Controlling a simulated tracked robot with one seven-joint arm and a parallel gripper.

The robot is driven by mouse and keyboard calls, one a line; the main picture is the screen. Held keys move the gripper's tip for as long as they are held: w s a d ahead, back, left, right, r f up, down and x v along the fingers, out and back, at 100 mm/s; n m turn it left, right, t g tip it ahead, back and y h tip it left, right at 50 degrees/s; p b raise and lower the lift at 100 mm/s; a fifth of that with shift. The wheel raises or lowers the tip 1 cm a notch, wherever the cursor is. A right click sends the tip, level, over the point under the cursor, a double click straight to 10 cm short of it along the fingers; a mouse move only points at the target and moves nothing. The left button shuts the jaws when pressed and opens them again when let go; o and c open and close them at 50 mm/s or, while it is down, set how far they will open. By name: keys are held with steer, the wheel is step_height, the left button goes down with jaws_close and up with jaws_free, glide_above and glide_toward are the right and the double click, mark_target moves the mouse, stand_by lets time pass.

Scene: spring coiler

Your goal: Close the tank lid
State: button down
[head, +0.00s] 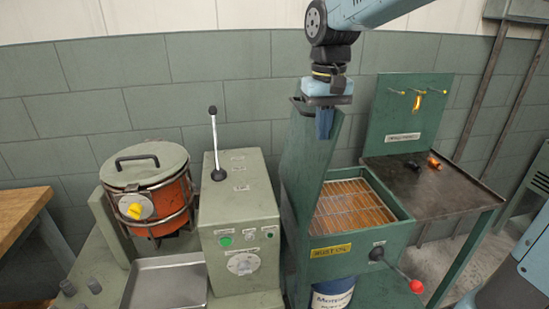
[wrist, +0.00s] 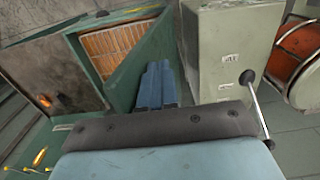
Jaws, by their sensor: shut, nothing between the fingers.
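The green tank (head: 330,248), labelled for oil, stands in the middle right of the head view with a wire grate over its orange-brown inside. Its green lid (head: 303,165) stands open, raised steeply at the tank's left side. The lid also shows in the wrist view (wrist: 146,55), beside the open tank. My gripper (head: 324,136) points down at the lid's upper edge, its blue fingers shut and empty. In the wrist view the fingers (wrist: 157,88) are close beside the lid; I cannot tell whether they touch it.
A grey-green machine (head: 238,225) with an upright lever (head: 214,140) stands left of the tank. Further left is an orange pot (head: 160,205) above a metal tray (head: 165,285). A red-knobbed handle (head: 400,273) juts from the tank's front. A dark side table (head: 430,185) stands right.

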steer(key=d, duration=0.1)
steer(key=w+d, duration=0.1)
steer(key=d, duration=0.1)
steer(key=d+f, duration=0.1)
steer(key=d, duration=0.1)
steer(key=shift+w+d, duration=0.15)
steer(key=shift+f, duration=0.1)
stand_by(0.3)
steer(key=w+d+f, duration=0.1)
steer(key=d+f, duration=0.1)
steer(key=d, duration=0.3)
steer(key=shift+w+d+f, duration=0.15)
steer(key=shift+d+f, duration=0.05)
steer(key=shift+d, duration=0.05)
stand_by(0.4)
steer(key=w+d+f, duration=0.1)
steer(key=d+f, duration=0.2)
steer(key=d, duration=0.2)
steer(key=shift+f, duration=0.3)
steer(key=shift+w, duration=0.1)
stand_by(0.3)
